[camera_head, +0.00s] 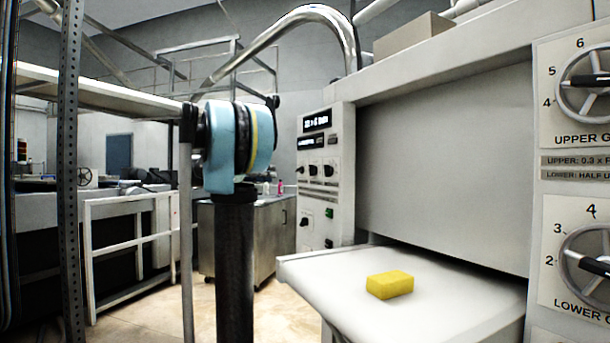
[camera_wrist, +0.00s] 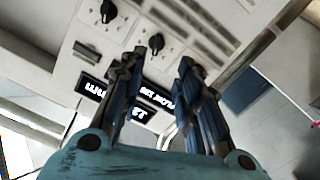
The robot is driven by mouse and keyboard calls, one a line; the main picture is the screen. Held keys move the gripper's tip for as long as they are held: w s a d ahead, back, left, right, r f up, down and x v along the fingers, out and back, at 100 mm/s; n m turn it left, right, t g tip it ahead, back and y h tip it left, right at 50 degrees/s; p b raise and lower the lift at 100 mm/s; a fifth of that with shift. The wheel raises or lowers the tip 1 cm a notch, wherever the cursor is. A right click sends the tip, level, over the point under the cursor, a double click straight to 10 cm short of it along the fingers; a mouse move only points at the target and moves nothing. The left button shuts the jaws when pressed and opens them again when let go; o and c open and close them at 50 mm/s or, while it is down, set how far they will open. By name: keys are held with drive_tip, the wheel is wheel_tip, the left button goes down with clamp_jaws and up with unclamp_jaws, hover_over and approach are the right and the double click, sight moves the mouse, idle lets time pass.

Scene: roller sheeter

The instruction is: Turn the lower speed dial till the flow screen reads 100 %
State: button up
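In the head view a white control panel (camera_head: 342,180) carries two dark screens, a row of small black knobs (camera_head: 329,171) and more controls below. The upper screen (camera_head: 317,121) has white characters; the lower flow screen is too small to read. In the wrist view, turned over, I see two black knobs, one at the top (camera_wrist: 108,12) and one in the middle (camera_wrist: 156,42), and lit screens (camera_wrist: 92,88) partly behind my fingers. I cannot tell which knob is the lower speed dial. My gripper (camera_wrist: 158,66) is open and empty, its fingers either side of the middle knob's line, seemingly apart from it.
A white tray (camera_head: 430,310) with a yellow sponge (camera_head: 390,284) juts out right of the panel. Large handwheels (camera_head: 588,82) stand at the far right. A steel cabinet (camera_head: 225,245) stands behind my arm. A perforated post (camera_head: 68,170) rises at the left.

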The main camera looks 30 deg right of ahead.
sight(312, 170)
drive_tip(key=d+r, duration=0.1)
drive_tip(key=d, duration=1.6)
drive_tip(key=shift+s+d, duration=0.25)
drive_tip(key=shift+r, duration=0.1)
drive_tip(key=shift+c, duration=0.6)
clamp_jaws()
